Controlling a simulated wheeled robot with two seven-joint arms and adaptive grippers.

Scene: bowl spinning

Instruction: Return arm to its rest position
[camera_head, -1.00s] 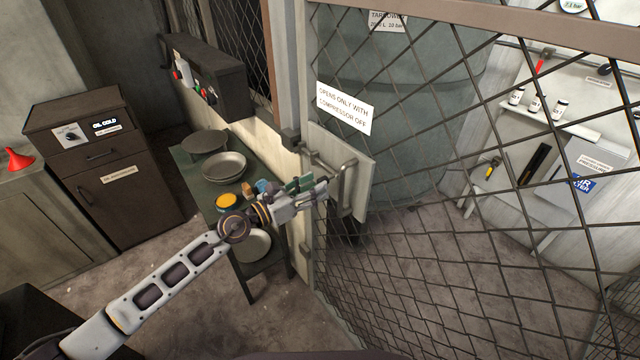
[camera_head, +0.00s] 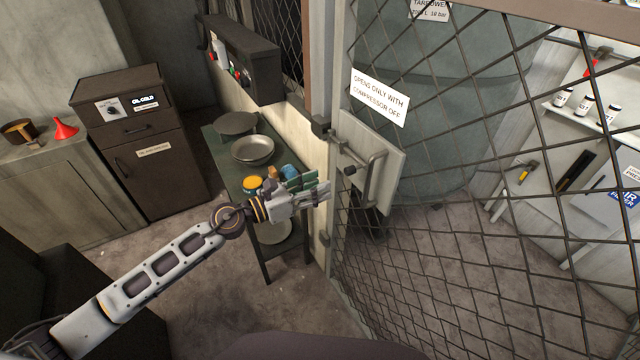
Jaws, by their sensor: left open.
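My left arm (camera_head: 165,262) comes in from the lower left and reaches out toward the middle of the picture. My left gripper (camera_head: 322,193) is at its end, open, with nothing seen between its fingers. It shows in front of the narrow table's right side and close to the gate's latch plate in the picture; whether it touches anything I cannot tell. My right gripper is not in view.
A narrow dark table (camera_head: 222,150) holds metal bowls (camera_head: 253,149) and a yellow-topped container (camera_head: 252,184). A wire mesh gate (camera_head: 450,250) with a handle (camera_head: 372,178) fills the right. A dark cabinet (camera_head: 160,170) stands left. Bare floor (camera_head: 205,290) lies beneath my arm.

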